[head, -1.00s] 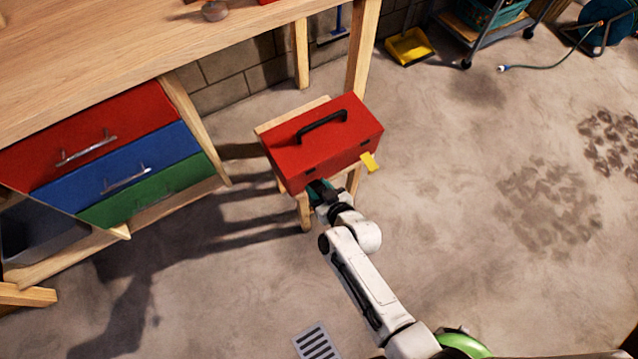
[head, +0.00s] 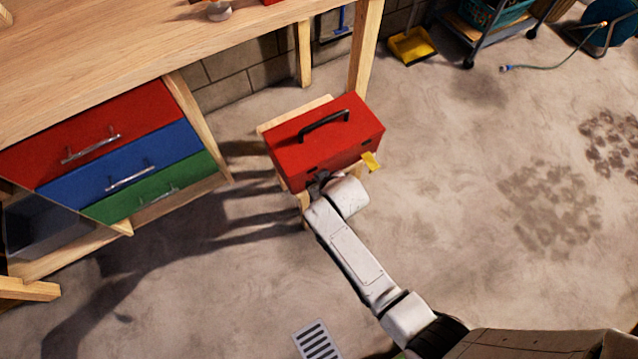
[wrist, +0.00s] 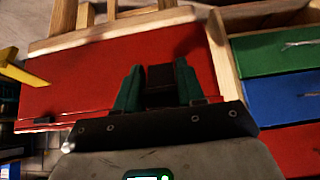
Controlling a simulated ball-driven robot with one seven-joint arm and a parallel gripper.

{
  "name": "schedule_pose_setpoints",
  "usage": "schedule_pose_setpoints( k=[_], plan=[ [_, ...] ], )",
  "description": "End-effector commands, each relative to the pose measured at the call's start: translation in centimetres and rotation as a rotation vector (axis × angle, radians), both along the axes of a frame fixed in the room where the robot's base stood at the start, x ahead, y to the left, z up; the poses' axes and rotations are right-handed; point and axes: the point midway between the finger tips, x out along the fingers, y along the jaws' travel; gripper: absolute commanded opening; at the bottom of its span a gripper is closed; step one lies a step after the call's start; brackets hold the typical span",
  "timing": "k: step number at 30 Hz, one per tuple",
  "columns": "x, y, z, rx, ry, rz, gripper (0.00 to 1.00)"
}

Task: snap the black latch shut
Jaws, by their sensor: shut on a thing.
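The red toolbox (head: 345,140) with a black handle on its lid sits shut on a small wooden stool. A yellow tag (head: 371,162) sticks out at its right front corner. My gripper (wrist: 158,82) is at the left part of the box's front face, with its two teal fingers closed around the black latch (wrist: 160,75). In the wrist view the red front face (wrist: 75,80) lies behind the fingers. In the head view my wrist hides most of the fingers and the latch, so I cannot tell whether it is fastened.
A workbench (head: 130,45) with red, blue and green drawers (head: 130,175) stands to the left, and its leg (head: 365,50) rises close behind the toolbox. A yellow dustpan (head: 412,45) and a cart are at the back.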

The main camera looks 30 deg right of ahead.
Motion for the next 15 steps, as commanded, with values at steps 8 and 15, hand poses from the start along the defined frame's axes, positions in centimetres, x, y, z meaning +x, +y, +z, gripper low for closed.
schedule_pose_setpoints(
  k=[8,15],
  plan=[
    [0.51,-0.05,0.45,-0.002,0.118,0.002,0.08],
    [0.57,-0.01,0.46,0.001,0.164,0.0,0.08]
  ],
)
